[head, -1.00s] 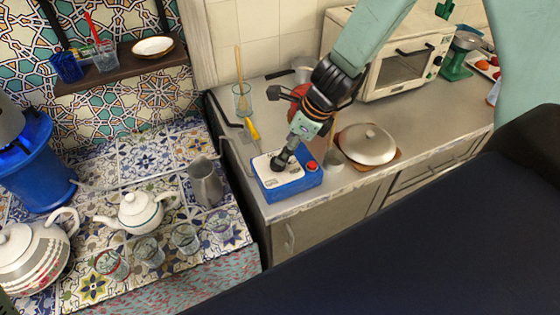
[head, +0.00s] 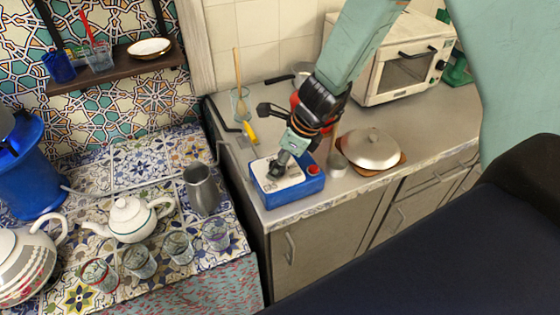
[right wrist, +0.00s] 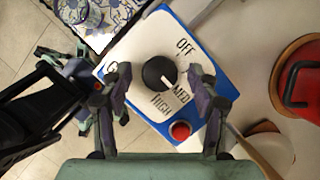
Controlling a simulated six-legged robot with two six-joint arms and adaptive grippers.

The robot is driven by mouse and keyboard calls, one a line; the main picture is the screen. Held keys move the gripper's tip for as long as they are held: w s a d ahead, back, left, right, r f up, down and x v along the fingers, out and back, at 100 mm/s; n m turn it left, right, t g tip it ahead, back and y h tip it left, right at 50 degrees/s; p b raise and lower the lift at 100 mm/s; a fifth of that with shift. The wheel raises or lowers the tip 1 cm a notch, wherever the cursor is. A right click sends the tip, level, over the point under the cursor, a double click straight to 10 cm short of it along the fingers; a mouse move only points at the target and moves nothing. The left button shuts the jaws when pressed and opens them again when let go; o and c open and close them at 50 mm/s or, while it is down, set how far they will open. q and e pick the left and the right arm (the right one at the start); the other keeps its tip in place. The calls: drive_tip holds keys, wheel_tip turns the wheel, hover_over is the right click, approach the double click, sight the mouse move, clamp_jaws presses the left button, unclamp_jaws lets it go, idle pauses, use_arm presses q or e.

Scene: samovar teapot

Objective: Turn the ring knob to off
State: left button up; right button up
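The ring knob (right wrist: 158,73) is a round black dial on the white top of a blue box (right wrist: 218,62). Its white pointer mark faces roughly the MED label, away from OFF. The blue box stands on the grey counter in the head view (head: 310,188). My right gripper (head: 281,165) is over the box top, hiding much of the knob there. In the right wrist view my right gripper (right wrist: 160,83) is open, its fingers apart on either side of the knob; contact cannot be told. My left gripper (right wrist: 82,85) appears at the left there, its opening unclear.
A red button (head: 314,169) is on the box's right corner. A metal jug (head: 201,189), white teapot (head: 131,217) and several glasses stand on the tiled surface to the left.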

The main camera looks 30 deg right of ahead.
drive_tip(key=c, duration=1.1)
drive_tip(key=n+g+p, duration=0.1)
drive_tip(key=n+p, duration=0.2)
drive_tip(key=p, duration=0.1)
drive_tip(key=shift+r+y, duration=0.2)
drive_tip(key=shift+y, duration=0.2)
drive_tip(key=shift+n+g+p, duration=0.3)
drive_tip(key=shift+n+p, duration=0.5)
drive_tip(key=shift+n, duration=0.2)
drive_tip(key=shift+w+f+n+g+p, duration=0.15)
drive_tip(key=shift+n+g+p, duration=0.25)
drive_tip(key=shift+n, duration=0.5)
drive_tip(key=shift+n+g+y, duration=0.3)
drive_tip(key=shift+n, duration=0.6)
drive_tip(key=n+g, duration=0.1)
drive_tip(key=n, duration=0.1)
drive_tip(key=shift+w+f+n, duration=0.1)
drive_tip(key=shift+w+n, duration=0.05)
drive_tip(key=shift+n, duration=0.25)
drive_tip(key=n+g+b, duration=0.1)
drive_tip(key=n, duration=0.2)
drive_tip(key=shift+b, duration=0.35)
drive_tip(key=shift+w+n+g+h+b, duration=0.1)
drive_tip(key=shift+n+g+h+b, duration=0.45)
drive_tip(key=shift+n, duration=1.15)
